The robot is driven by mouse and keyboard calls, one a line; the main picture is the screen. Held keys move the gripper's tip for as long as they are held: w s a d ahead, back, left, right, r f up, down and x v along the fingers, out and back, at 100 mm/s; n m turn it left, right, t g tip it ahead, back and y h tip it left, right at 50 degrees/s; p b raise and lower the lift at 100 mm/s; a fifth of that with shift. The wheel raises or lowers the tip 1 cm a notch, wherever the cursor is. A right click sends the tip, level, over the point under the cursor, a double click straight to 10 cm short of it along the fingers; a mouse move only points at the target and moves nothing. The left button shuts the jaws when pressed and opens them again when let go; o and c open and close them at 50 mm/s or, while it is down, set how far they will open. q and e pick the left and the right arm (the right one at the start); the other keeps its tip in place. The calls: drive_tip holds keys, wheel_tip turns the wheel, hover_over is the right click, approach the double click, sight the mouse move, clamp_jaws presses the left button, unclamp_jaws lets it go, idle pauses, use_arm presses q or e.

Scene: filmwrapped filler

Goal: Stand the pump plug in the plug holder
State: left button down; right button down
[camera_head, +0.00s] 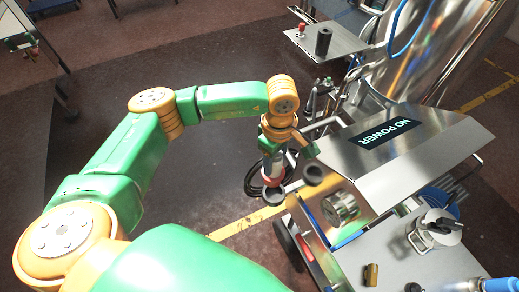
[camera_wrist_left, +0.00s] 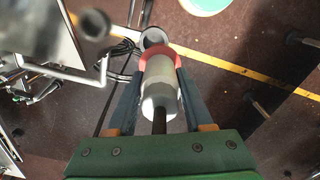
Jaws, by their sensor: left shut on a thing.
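My left gripper (camera_head: 274,158) is shut on the pump plug, beside the machine. In the wrist view the plug (camera_wrist_left: 161,88) is a pale cylinder with a red collar and a grey round end, between the fingers of the left gripper (camera_wrist_left: 160,66). In the head view the plug (camera_head: 271,181) points down, with its dark end lowest. A dark round cup (camera_head: 313,174), which looks like the plug holder, is just right of the plug and apart from it. A blurred dark cup also shows in the wrist view (camera_wrist_left: 95,24). My right gripper is not in view.
The steel machine has a sloped panel with a "NO POWER" display (camera_head: 389,134). A metal knob (camera_head: 340,208) and a worktop with a lidded pot (camera_head: 435,231) lie to the right. A black coiled cable (camera_head: 258,178) is behind the plug. Floor to the left is open.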

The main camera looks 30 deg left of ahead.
use_arm(q)
drive_tip(key=f+n, duration=0.1)
drive_tip(key=n, duration=0.1)
drive_tip(key=w+f+n, duration=0.1)
drive_tip(key=n, duration=0.1)
drive_tip(key=f+n, duration=0.2)
drive_tip(key=shift+w+d+p, duration=0.25)
drive_tip(key=shift+p, duration=0.1)
drive_tip(key=shift+f, duration=0.2)
drive_tip(key=shift+f+b, duration=0.2)
drive_tip(key=shift+b, duration=0.3)
wheel_tip(320, 180, down, 9)
drive_tip(key=b, duration=0.9)
drive_tip(key=shift+f, duration=0.1)
